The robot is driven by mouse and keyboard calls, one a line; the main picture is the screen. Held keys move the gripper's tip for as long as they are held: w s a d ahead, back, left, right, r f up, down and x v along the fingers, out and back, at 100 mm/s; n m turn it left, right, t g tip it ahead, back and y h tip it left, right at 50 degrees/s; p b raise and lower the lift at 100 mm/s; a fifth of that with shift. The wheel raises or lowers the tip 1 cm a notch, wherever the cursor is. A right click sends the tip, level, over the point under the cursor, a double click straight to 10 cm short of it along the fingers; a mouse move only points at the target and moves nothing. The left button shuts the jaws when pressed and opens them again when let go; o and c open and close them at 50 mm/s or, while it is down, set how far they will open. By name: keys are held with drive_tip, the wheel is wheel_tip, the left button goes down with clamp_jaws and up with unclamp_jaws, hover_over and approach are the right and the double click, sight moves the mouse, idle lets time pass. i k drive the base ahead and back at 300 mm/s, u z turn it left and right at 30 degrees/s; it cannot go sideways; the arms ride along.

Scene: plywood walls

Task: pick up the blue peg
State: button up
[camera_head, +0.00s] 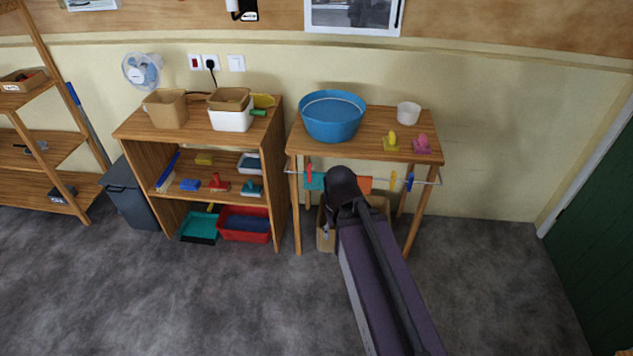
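A small blue peg-like piece (410,181) hangs at the right end of the rail along the front of the small wooden table. A yellow piece (393,179) hangs just left of it, and a red piece (308,172) hangs near the rail's left end. They are too small to make out in detail. My arm reaches up from the bottom right, its dark end in front of the table, left of the blue piece. I cannot make out my gripper's fingers.
The wooden table (365,143) carries a blue tub (333,117), a white cup (408,113) and yellow and pink pieces. A cardboard box (325,238) stands beneath, partly hidden by my arm. A wooden shelf (140,128) stands left. Grey floor is clear at the right.

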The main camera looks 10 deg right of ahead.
sight(411, 177)
drive_tip(key=k, duration=1.35)
drive_tip(key=z, duration=0.5)
drive_tip(key=i, duration=1.6)
drive_tip(key=z, duration=0.15)
